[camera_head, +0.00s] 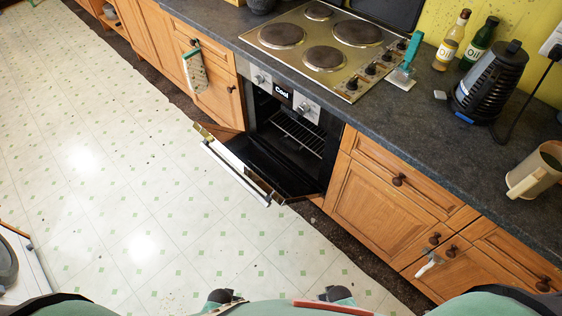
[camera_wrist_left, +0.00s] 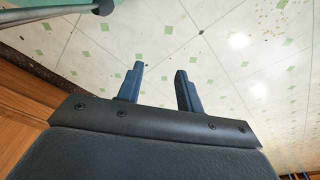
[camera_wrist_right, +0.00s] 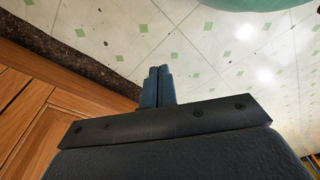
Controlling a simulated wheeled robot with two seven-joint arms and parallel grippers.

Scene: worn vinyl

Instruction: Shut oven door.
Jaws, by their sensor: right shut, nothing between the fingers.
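The oven (camera_head: 300,138) is built in under the counter, with a display reading "Cool" on its panel. Its door (camera_head: 268,168) is hinged down and stands open, jutting out over the floor. A light handle bar (camera_head: 235,172) runs along the door's outer edge. A wire rack shows inside the cavity. In the left wrist view, my left gripper (camera_wrist_left: 160,82) is open and empty above the floor. In the right wrist view, my right gripper (camera_wrist_right: 158,80) has its fingers together with nothing between them. Neither gripper's fingers can be made out clearly in the head view.
Wooden cabinets (camera_head: 385,190) flank the oven on both sides. A hob (camera_head: 325,45) sits on the dark counter above, with bottles, a black kettle (camera_head: 490,85) and a beige jug (camera_head: 535,172) to the right. The tiled floor (camera_head: 130,170) before the oven is clear.

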